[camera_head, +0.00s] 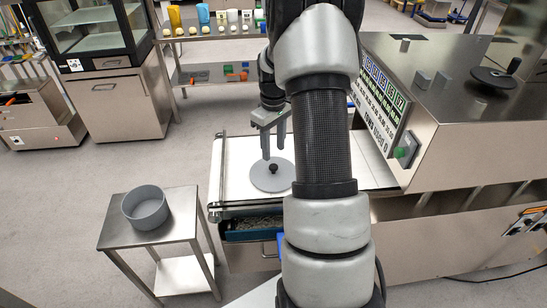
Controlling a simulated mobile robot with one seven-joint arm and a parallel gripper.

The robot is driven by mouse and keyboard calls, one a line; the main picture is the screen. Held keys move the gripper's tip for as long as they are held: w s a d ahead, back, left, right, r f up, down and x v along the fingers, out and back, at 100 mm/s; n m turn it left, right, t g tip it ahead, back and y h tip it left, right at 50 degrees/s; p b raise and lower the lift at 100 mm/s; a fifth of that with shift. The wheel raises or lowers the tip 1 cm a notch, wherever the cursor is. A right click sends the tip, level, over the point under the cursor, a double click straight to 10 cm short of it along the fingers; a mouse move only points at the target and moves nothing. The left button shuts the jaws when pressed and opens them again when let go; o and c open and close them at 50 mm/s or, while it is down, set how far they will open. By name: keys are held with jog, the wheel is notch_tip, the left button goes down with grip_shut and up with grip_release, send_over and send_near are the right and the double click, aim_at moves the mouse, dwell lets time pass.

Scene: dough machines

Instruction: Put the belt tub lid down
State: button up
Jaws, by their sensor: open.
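The tub lid is a round grey disc (258,180) with a black knob (273,169) at its middle. It lies flat on the white belt (235,160), as far as I can see; my arm is close to its right edge. My gripper (273,155) points down just above the lid, its two fingers apart near the knob and holding nothing that I can see. A round grey open tub (147,207) stands on a small steel table to the left.
The small steel table (110,237) stands left of the belt machine, with floor between them. A steel machine housing (450,125) with a control panel (380,95) rises at the right. A blue drawer-like bin (235,234) sits under the belt's front. Shelves (215,72) stand behind.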

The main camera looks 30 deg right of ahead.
jog(key=shift+r, duration=2.6)
jog(key=shift+r, duration=0.1)
